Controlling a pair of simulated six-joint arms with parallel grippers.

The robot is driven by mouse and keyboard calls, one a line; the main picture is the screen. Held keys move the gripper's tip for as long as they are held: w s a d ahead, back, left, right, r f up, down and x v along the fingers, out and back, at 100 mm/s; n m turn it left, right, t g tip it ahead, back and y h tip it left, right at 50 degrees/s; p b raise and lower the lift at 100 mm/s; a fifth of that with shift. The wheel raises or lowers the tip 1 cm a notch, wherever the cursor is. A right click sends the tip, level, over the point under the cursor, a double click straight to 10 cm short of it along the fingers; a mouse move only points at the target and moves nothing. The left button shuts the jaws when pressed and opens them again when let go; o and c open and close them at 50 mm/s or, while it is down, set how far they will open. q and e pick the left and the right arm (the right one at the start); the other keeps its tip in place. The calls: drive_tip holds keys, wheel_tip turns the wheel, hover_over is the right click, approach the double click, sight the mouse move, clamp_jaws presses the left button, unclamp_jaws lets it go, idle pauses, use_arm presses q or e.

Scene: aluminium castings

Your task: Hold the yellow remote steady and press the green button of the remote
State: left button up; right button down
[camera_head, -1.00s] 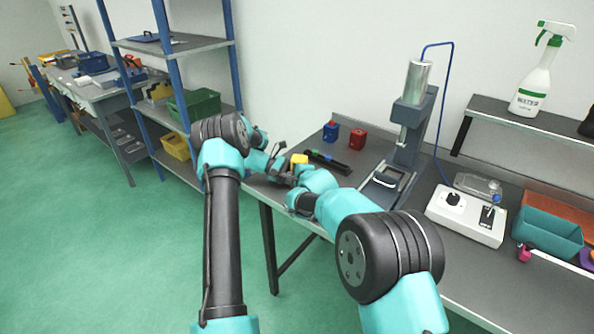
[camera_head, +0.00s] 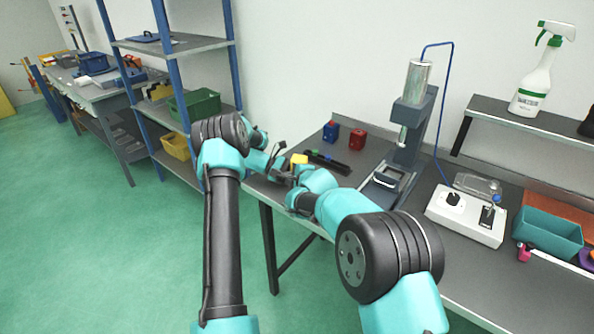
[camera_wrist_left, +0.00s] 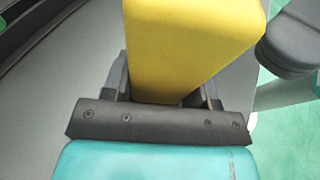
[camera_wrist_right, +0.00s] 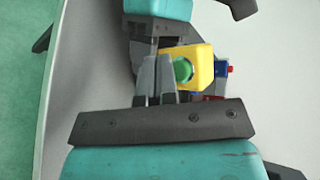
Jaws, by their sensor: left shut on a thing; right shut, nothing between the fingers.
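The yellow remote (camera_head: 299,158) is held above the near left part of the workbench. It fills the upper middle of the left wrist view (camera_wrist_left: 192,45), between the fingers of my left gripper (camera_wrist_left: 160,88), which is shut on it. In the right wrist view the yellow remote (camera_wrist_right: 203,68) shows a round green button (camera_wrist_right: 183,71). My right gripper (camera_wrist_right: 157,62) is shut and empty, its fingertips close to the left edge of the button in that view. I cannot tell whether they touch it. The fingers partly cover the remote's left side.
On the workbench (camera_head: 445,265) behind the grippers lie dark tools (camera_head: 328,161), a blue block (camera_head: 331,131) and a red block (camera_head: 357,139). A press (camera_head: 405,130) and a white control box (camera_head: 466,214) stand to the right.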

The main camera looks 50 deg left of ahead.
drive_tip(key=shift+w+a, duration=0.1)
idle(0.6)
drive_tip(key=shift+w+a, duration=0.15)
drive_tip(key=shift+w, duration=0.1)
drive_tip(key=shift+w+a, duration=0.25)
drive_tip(key=shift+w, duration=0.1)
idle(0.9)
drive_tip(key=shift+s+d, duration=0.5)
drive_tip(key=shift+s, duration=0.25)
drive_tip(key=shift+s+d, duration=0.75)
drive_tip(key=shift+s, duration=0.3)
drive_tip(key=shift+s+d, duration=0.7)
drive_tip(key=shift+s, duration=0.3)
use_arm(q)
drive_tip(key=o, duration=0.8)
